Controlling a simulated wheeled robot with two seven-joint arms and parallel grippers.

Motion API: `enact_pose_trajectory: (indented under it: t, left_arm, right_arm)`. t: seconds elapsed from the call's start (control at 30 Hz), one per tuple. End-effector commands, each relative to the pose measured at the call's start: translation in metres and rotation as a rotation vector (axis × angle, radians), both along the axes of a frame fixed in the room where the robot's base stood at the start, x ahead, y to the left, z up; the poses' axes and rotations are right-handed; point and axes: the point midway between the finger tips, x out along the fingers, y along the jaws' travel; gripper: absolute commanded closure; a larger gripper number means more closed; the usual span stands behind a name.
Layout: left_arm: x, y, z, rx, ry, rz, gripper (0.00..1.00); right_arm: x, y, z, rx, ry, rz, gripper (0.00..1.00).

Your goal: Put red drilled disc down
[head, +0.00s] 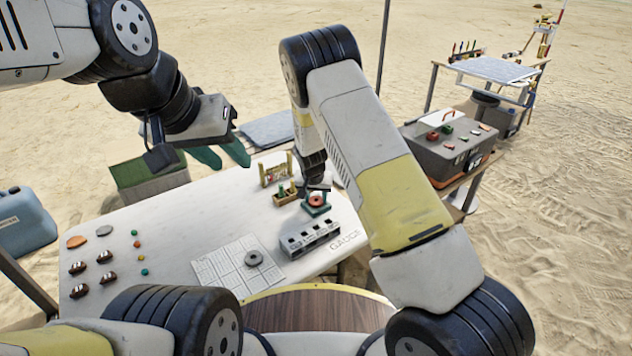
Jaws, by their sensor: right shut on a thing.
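The red drilled disc (316,200) is at the right part of the white table, directly over a small green stand (315,211). My right gripper (317,190) points down from above and is shut on the disc; the arm and wrist partly hide the fingers. I cannot tell whether the disc touches the stand or is just above it.
On the white table (210,215) are a grey slotted block (310,237), a tiled mat (215,263) with a grey ring (254,258), a small wooden rack (275,172) and several small parts at left. A grey toolbox (440,150) stands at right. The table's middle is clear.

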Motion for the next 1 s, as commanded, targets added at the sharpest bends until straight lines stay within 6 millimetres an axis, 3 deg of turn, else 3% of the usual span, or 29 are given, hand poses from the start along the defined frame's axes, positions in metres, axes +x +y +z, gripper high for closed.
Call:
enact_pose_trajectory:
  t: [0.3, 0.33, 0.43, 0.67, 1.0]
  left_arm:
    - [0.000, 0.000, 0.000, 0.000, 0.000, 0.000, 0.64]
    - [0.000, 0.000, 0.000, 0.000, 0.000, 0.000, 0.64]
    - [0.000, 0.000, 0.000, 0.000, 0.000, 0.000, 0.64]
    - [0.000, 0.000, 0.000, 0.000, 0.000, 0.000, 0.64]
    - [0.000, 0.000, 0.000, 0.000, 0.000, 0.000, 0.64]
  right_arm:
    - [-0.001, 0.000, -0.009, -0.001, 0.002, 0.001, 1.00]
    - [-0.001, 0.000, -0.010, -0.001, 0.002, 0.001, 0.55]
    - [-0.001, 0.000, -0.011, -0.001, 0.003, 0.001, 0.36]
    - [-0.002, 0.000, -0.001, 0.000, 0.004, 0.000, 0.35]
    - [-0.028, 0.005, 0.067, 0.001, 0.000, 0.002, 0.35]
